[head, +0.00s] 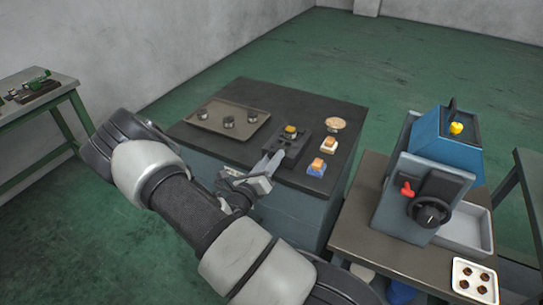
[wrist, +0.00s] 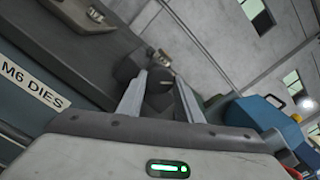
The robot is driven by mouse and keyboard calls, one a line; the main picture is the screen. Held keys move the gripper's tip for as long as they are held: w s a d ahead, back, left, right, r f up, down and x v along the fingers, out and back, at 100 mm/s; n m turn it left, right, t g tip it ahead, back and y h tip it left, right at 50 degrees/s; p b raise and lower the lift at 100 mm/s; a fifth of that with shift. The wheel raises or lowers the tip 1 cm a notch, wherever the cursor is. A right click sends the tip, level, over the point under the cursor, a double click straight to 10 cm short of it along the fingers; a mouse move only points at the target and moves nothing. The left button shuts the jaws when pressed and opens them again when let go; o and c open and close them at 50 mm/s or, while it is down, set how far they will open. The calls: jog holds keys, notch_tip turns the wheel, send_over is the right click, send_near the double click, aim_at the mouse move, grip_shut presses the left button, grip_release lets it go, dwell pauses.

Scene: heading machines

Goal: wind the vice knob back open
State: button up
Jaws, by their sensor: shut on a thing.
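The dark vice (head: 299,143) sits on the black top of the cabinet in the head view, with a yellow-topped piece (head: 290,131) at it. My gripper (head: 269,162) reaches in from the front left at the vice's near side. In the wrist view the dark round vice knob (wrist: 159,84) lies between the two fingertips of my gripper (wrist: 161,90), which is shut on it. In the head view the fingers and hand hide the knob. How far the vice jaws stand apart is too small to tell.
A tray (head: 205,131) with several dark round parts lies on the cabinet's left. Two small blocks, orange-and-white (head: 328,145) and orange-and-blue (head: 317,167), and a round dish (head: 336,124) stand right of the vice. A blue machine (head: 440,150) stands on the right-hand bench (head: 375,240).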

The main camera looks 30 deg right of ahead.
jog(key=n+p, duration=0.2)
jog(key=n, duration=0.2)
jog(key=shift+r+n, duration=0.15)
jog(key=shift+n, duration=0.25)
jog(key=n+p, duration=0.1)
jog(key=n, duration=0.3)
jog(key=shift+n+p, duration=0.3)
jog(key=shift+p, duration=0.05)
jog(key=o, duration=1)
jog(key=shift+o, duration=0.2)
jog(key=b+v, duration=0.1)
jog(key=v, duration=1.6)
jog(key=shift+a+b, duration=0.25)
jog(key=shift+b, duration=0.1)
jog(key=shift+s, duration=0.15)
